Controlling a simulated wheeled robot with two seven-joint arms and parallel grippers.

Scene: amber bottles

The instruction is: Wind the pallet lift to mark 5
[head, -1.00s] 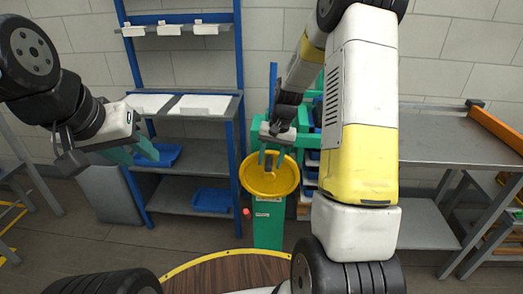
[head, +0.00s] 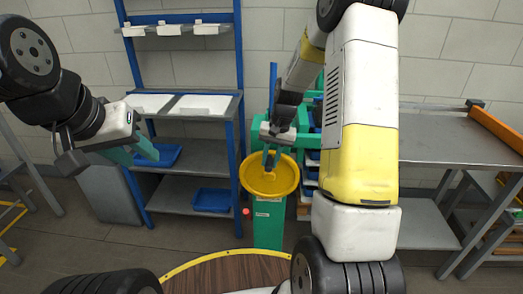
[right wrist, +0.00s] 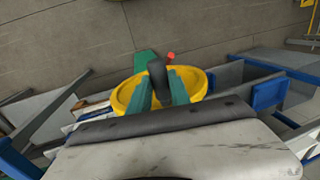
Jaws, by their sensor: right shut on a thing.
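The pallet lift is a green post (head: 268,222) with a yellow handwheel (head: 283,187) on its front. In the right wrist view the handwheel (right wrist: 122,98) lies beyond my fingers, with a dark handle knob (right wrist: 157,72) standing up from it. My right gripper (head: 271,162) is over the upper part of the wheel, and its teal fingers (right wrist: 158,96) are shut on the knob. The lift's mark scale cannot be read. My left gripper (head: 148,152) hangs at the left, away from the lift; its finger gap is unclear.
A blue-framed shelf (head: 240,140) with blue bins (head: 212,200) stands left of the lift. A grey metal table (head: 440,140) stands at the right. A small red knob (head: 246,211) is beside the post. A round wooden top with a yellow rim (head: 215,258) is in front.

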